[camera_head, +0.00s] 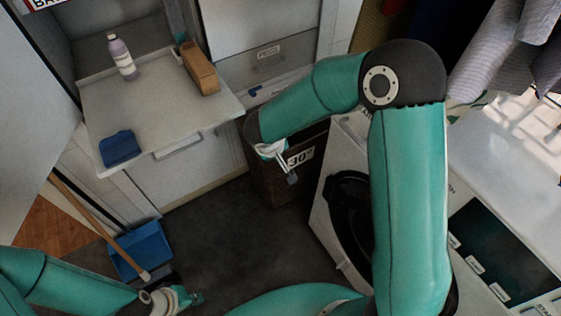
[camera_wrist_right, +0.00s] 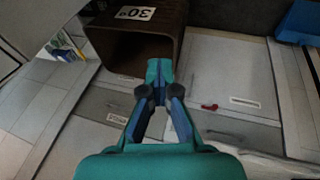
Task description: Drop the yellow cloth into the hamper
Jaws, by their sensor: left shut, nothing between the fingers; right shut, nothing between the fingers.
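The hamper is a dark brown bin (camera_head: 263,172) with a "30°" label, standing beside the washing machine. It also shows in the right wrist view (camera_wrist_right: 112,42), with its dark mouth facing my gripper. My right gripper (camera_head: 291,178) is shut and empty in front of the hamper label in the head view; its fingers come together at the hamper's edge in the right wrist view (camera_wrist_right: 158,68). My left gripper (camera_head: 192,298) is shut and empty low in the head view, near the floor. I cannot make out the yellow cloth; the hamper's inside is too dark to tell.
A white counter (camera_head: 190,118) holds a bottle (camera_head: 121,56), a wooden block (camera_head: 200,68) and a blue item (camera_head: 119,147). A blue dustpan (camera_head: 144,249) and a wooden handle (camera_head: 98,225) are at lower left. The washing machine (camera_head: 325,222) stands right of the hamper. Dark floor between is clear.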

